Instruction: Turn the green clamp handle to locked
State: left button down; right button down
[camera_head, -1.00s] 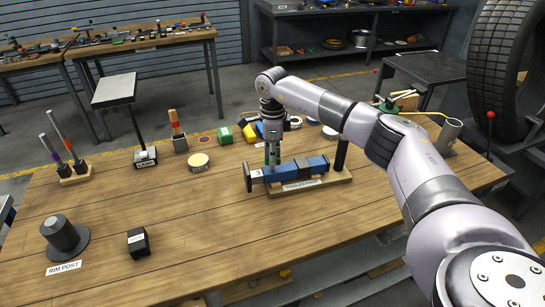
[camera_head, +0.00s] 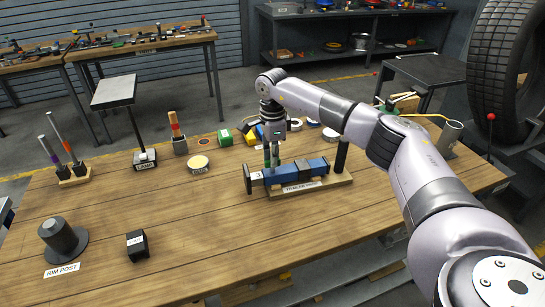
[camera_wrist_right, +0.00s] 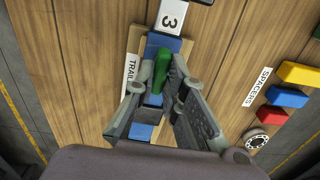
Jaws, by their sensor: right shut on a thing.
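My right gripper (camera_head: 272,158) reaches down from above onto the clamp and is shut on the green handle. The fingers hide part of the handle and the clamp's middle. My left gripper is not in view.
A black post (camera_head: 341,155) stands at the base's right end. A round tin (camera_head: 198,164), a rim post (camera_head: 62,238) and a black block (camera_head: 137,245) stand to the left. The front middle of the bench is clear.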

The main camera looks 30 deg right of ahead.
jog(key=c, duration=1.6)
grip_release()
jog(key=shift+c, duration=0.2)
jog(key=shift+r, duration=0.15)
notch_tip(320, 180, up, 12)
jog(key=shift+f, duration=0.2)
